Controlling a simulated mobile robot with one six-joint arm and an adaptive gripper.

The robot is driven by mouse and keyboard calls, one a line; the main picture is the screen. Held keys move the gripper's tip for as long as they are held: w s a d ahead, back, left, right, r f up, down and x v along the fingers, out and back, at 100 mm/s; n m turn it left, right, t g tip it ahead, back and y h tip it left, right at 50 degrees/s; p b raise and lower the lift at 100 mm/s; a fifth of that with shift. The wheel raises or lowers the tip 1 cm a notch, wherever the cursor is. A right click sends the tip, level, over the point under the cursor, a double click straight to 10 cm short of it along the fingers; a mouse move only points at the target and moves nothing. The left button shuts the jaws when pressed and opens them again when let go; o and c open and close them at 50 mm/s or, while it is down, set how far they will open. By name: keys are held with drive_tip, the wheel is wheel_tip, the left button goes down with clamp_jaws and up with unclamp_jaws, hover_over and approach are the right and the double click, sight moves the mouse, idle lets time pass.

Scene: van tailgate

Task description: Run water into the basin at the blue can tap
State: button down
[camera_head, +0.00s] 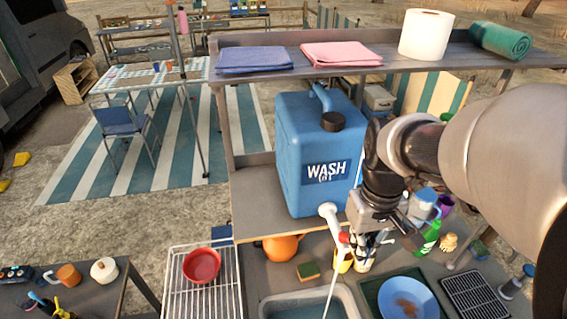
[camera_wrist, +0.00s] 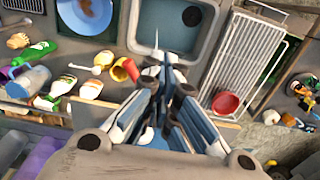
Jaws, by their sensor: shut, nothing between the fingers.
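The blue water can (camera_head: 292,150), labelled WASH, stands on a shelf ledge above the counter. Its white tap (camera_head: 328,212) points down toward the basin, with a red part (camera_head: 345,238) at its side. A thin pale stream of water (camera_head: 331,290) runs from the tap into the grey basin (camera_head: 347,295). The basin also shows at the top of the wrist view (camera_wrist: 212,42), with a dark drain hole. My gripper (camera_head: 350,243) is shut and empty, right beside the red part; I cannot tell whether they touch. The gripper's fingers (camera_wrist: 168,80) hide the tap in the wrist view.
A drying rack (camera_head: 172,290) with a red bowl (camera_head: 202,265) stands left of the basin. A blue plate (camera_head: 407,300), a green bottle (camera_head: 428,238) and a sponge (camera_head: 308,270) are nearby. An upper shelf (camera_head: 390,62) holds folded towels and a paper roll.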

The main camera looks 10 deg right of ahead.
drive_tip(key=shift+f, duration=0.15)
drive_tip(key=shift+f+b, duration=1.75)
drive_tip(key=shift+f, duration=0.4)
idle(5.7)
